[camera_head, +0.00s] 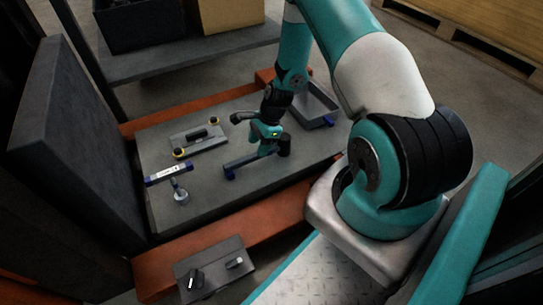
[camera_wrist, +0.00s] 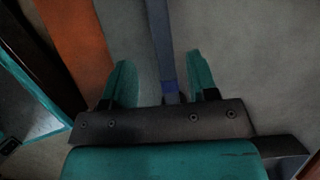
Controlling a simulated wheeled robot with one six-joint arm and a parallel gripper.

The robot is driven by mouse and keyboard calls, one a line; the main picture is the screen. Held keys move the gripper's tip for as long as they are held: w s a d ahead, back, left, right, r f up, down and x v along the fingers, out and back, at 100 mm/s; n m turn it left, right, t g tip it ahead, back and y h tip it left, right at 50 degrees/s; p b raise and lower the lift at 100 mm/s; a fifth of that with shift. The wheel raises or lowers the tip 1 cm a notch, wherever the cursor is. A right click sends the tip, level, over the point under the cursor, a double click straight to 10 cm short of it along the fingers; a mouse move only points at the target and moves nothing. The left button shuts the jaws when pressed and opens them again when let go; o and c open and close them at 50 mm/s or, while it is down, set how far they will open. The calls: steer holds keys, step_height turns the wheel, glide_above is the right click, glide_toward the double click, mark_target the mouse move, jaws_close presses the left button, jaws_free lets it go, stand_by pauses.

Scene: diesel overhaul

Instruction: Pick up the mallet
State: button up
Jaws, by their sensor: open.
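The mallet lies on the grey bench top, with its long dark handle (camera_head: 246,162) pointing left to a blue end and a dark, round head (camera_head: 284,146) at the right. My gripper (camera_head: 265,150) is over the handle near the head and hides part of it. In the wrist view the open teal fingers of my gripper (camera_wrist: 162,75) stand on either side of a long dark bar with a blue band, which looks like the mallet handle (camera_wrist: 160,38). The bar is closer to the right finger. I cannot tell whether it touches it.
A grey tray (camera_head: 314,108) stands right of my gripper. A dark plate with black and yellow parts (camera_head: 199,140), a blue-ended level (camera_head: 168,174) and a small metal part (camera_head: 180,196) lie to the left. Orange beams (camera_head: 236,222) edge the bench. A dark upright panel (camera_head: 70,140) stands at the left.

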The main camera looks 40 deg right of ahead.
mark_target(252, 158)
steer(key=b+x, duration=0.5)
steer(key=x, duration=0.1)
steer(key=shift+w+f, duration=0.2)
steer(key=shift+f, duration=0.2)
steer(key=shift+r, duration=0.1)
steer(key=shift+c, duration=0.4)
jaws_close()
